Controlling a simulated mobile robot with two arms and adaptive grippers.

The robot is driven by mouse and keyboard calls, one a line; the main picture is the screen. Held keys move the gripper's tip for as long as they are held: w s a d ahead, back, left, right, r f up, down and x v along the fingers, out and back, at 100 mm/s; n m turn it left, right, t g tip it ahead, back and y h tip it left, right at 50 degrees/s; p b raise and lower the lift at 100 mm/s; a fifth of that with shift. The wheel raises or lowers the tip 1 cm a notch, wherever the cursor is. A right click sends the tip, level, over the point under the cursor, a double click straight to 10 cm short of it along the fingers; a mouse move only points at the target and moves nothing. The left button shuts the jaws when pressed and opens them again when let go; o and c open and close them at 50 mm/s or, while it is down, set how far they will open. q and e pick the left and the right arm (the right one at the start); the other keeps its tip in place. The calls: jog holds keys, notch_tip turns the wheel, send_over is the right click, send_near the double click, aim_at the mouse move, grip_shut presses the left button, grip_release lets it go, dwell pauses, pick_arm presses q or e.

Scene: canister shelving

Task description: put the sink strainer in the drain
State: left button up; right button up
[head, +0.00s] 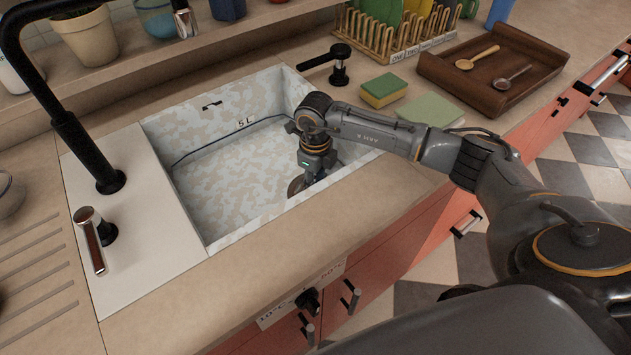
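The sink basin (225,175) has a mottled pale blue and beige lining, with a dark line and a "5 L" mark on its walls. My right arm comes in from the right, and my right gripper (308,180) points down into the basin near its right-hand front corner. A small dark, brownish round part (295,186) shows beside the fingertips; I cannot tell whether it is the sink strainer or the drain. The fingers are too small and hidden to show whether they hold anything. My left gripper is not in view.
A black tap (75,130) and a lever handle (97,235) stand left of the basin. Behind it are a black lever (338,68), a green-yellow sponge (383,90), a green cloth (429,110), a dish rack (385,38) and a brown tray (452,72) with two spoons.

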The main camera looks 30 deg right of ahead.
jog(key=shift+o, duration=0.5)
notch_tip(320, 180, up, 12)
dwell(0.3)
dwell(0.4)
